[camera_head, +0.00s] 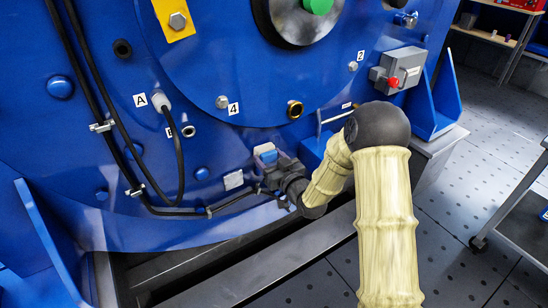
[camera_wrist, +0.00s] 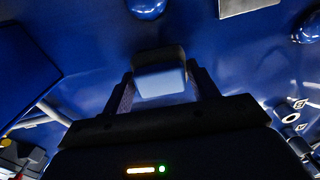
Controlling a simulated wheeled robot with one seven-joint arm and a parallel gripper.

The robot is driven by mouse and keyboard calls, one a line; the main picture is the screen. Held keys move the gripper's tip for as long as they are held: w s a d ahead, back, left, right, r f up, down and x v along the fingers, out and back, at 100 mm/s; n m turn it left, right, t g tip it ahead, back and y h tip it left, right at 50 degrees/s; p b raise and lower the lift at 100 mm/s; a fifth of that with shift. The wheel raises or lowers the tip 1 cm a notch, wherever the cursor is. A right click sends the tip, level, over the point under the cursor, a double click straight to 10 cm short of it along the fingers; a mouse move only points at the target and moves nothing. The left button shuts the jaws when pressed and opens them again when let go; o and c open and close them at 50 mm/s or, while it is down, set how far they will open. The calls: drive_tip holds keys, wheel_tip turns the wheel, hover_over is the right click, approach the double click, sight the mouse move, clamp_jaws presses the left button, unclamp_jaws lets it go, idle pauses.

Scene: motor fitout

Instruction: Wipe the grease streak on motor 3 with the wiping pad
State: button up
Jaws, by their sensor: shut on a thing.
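The motor (camera_head: 90,30) is a large blue housing that fills the left and middle of the head view. Its blue surface also fills the wrist view (camera_wrist: 90,50). My gripper (camera_head: 272,163) is low in front of the housing, with its fingers (camera_wrist: 161,88) shut on the wiping pad. The pad (camera_head: 267,153) is a small block with a pale blue face; it also shows between the fingers in the wrist view (camera_wrist: 160,82). The pad is close to the housing; I cannot tell whether it touches. I cannot make out a grease streak or a label 3.
Black cables (camera_head: 90,75) run down the left and along the bottom of the housing, close to my gripper. A grey switch box (camera_head: 399,70) with a red knob sits at the right. A grey cart (camera_head: 525,225) stands far right. Open floor (camera_head: 460,240) lies between.

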drive_tip(key=shift+r, duration=0.15)
drive_tip(key=shift+s+r, duration=0.1)
drive_tip(key=shift+r, duration=0.05)
drive_tip(key=shift+d, duration=0.15)
drive_tip(key=shift+w+d, duration=1.25)
drive_tip(key=shift+d, duration=0.2)
drive_tip(key=shift+d+p, duration=0.1)
drive_tip(key=shift+p, duration=0.2)
drive_tip(key=shift+w+d, duration=0.5)
drive_tip(key=shift+d, duration=0.25)
drive_tip(key=shift+w+d, duration=0.45)
drive_tip(key=shift+d, duration=0.3)
